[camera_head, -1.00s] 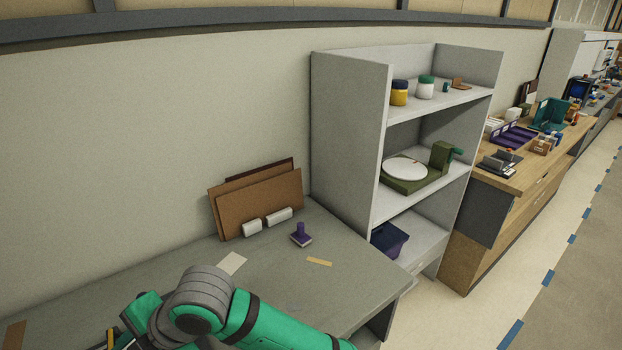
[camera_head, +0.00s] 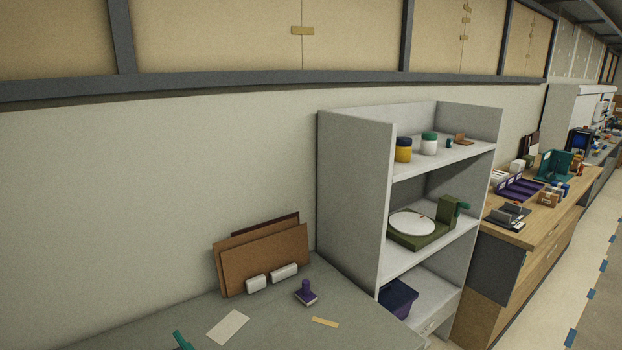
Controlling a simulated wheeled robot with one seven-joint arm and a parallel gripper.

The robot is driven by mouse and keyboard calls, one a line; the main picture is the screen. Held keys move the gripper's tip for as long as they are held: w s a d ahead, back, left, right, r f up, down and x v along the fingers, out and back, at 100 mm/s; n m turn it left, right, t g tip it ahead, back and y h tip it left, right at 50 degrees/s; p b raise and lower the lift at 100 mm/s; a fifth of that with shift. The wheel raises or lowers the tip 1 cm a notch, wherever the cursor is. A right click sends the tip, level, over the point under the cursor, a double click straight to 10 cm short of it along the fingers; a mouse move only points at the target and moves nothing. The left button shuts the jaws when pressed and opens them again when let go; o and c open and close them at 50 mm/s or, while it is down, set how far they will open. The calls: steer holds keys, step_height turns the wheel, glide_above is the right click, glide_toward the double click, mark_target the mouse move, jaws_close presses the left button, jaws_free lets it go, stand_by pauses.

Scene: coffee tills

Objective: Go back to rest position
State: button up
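The task names no object, only my arm's rest position. My gripper is not in view, so I cannot see whether it is open or holds anything. A small teal tip (camera_head: 182,341) shows at the bottom edge. I cannot tell if it is part of my arm or a thing on the grey worktop (camera_head: 265,325).
The worktop holds brown boards (camera_head: 262,260), white blocks (camera_head: 285,272), a purple stamp-like item (camera_head: 305,292), a pale card (camera_head: 228,327) and a tan strip (camera_head: 325,322). A grey shelf unit (camera_head: 352,190) stands right, then a wooden counter (camera_head: 520,225). Floor is clear far right.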

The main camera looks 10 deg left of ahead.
steer(key=s+d+f+m+t+h, duration=0.3)
steer(key=d+f+m+t+h, duration=0.4)
steer(key=d+f+m+h, duration=0.9)
steer(key=s+d+f, duration=0.4)
steer(key=s+d, duration=0.6)
steer(key=s+d+f+n+h, duration=0.1)
steer(key=s+d+f, duration=0.3)
steer(key=s+d, duration=0.6)
steer(key=shift+s+d+n+g, duration=0.2)
steer(key=shift+s+n+g, duration=0.1)
steer(key=shift+s+g, duration=0.1)
steer(key=shift+c, duration=1)
steer(key=shift+d, duration=0.1)
